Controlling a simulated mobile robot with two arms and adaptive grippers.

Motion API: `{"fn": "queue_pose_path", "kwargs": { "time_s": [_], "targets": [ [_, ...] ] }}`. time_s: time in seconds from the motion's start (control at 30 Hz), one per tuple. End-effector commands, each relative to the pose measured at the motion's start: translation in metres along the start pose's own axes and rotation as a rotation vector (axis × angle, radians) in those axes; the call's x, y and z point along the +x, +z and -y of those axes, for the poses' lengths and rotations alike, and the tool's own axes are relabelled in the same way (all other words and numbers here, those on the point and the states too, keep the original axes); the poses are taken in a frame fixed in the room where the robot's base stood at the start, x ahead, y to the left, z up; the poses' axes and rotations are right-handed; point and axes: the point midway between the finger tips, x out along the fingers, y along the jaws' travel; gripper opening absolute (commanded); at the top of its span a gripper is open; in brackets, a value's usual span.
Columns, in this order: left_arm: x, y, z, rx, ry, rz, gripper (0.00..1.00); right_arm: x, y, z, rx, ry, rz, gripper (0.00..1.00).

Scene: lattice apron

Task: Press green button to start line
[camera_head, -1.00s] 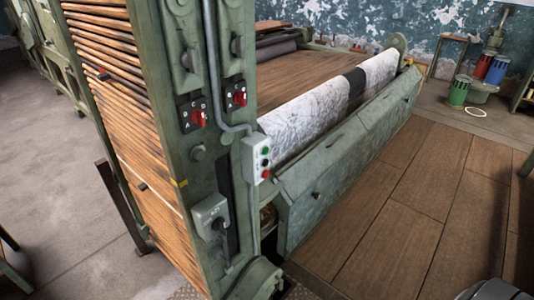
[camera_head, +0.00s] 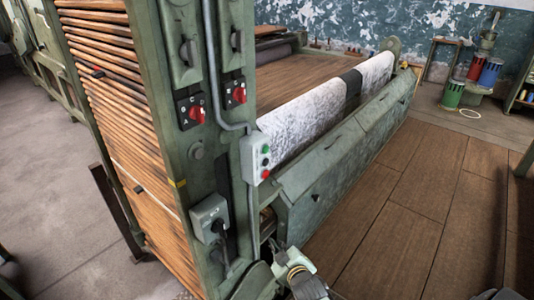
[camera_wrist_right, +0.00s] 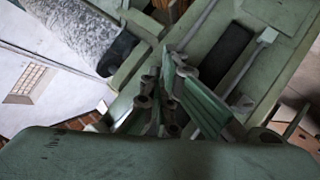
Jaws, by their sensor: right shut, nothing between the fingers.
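The green button (camera_head: 265,149) is at the top of a small pale control box (camera_head: 249,157) on the green machine post. A red button (camera_head: 265,174) sits at the bottom of the same box. My right gripper (camera_head: 273,244) is at the bottom middle of the head view, below the box and clear of it. It is shut and empty. Its fingers (camera_wrist_right: 170,62) also show in the right wrist view, where I cannot make out the green button. My left gripper is not in view.
The post carries two red rotary switches (camera_head: 196,113) (camera_head: 239,95), a grey conduit (camera_head: 211,70) and a lower switch box (camera_head: 211,219). A slatted wooden lattice (camera_head: 110,100) is on the left. A white fleece roll (camera_head: 310,118) lies behind a green guard (camera_head: 345,160). The plank floor (camera_head: 400,215) is clear.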

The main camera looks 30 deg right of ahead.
Motion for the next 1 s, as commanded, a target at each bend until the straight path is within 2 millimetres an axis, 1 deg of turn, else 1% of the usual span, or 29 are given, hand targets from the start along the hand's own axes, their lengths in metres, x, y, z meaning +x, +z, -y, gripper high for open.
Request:
{"fn": "queue_pose_path", "kwargs": {
  "time_s": [0.03,0.17,0.2,0.3,0.4,0.5,0.6,0.7,0.8,1.0],
  "targets": [
    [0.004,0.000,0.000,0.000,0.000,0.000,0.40,-0.001,-0.016,-0.020,-0.013,0.041,-0.030,0.00],
    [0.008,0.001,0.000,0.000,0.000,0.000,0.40,-0.010,-0.055,-0.070,-0.051,0.144,-0.096,0.00],
    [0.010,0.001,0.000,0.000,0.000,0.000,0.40,-0.015,-0.067,-0.086,-0.065,0.177,-0.115,0.00],
    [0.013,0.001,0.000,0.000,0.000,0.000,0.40,-0.030,-0.093,-0.124,-0.096,0.261,-0.158,0.00],
    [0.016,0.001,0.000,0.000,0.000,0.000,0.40,-0.047,-0.116,-0.157,-0.125,0.338,-0.192,0.00],
    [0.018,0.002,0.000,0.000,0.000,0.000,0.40,-0.063,-0.132,-0.183,-0.149,0.403,-0.216,0.00],
    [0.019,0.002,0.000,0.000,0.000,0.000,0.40,-0.076,-0.143,-0.200,-0.165,0.447,-0.231,0.00],
    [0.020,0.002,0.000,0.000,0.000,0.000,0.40,-0.084,-0.149,-0.210,-0.175,0.474,-0.238,0.00],
    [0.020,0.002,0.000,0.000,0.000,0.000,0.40,-0.087,-0.151,-0.214,-0.180,0.485,-0.242,0.00],
    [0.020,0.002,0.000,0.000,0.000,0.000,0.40,-0.088,-0.152,-0.214,-0.180,0.485,-0.242,0.00]
  ]
}}
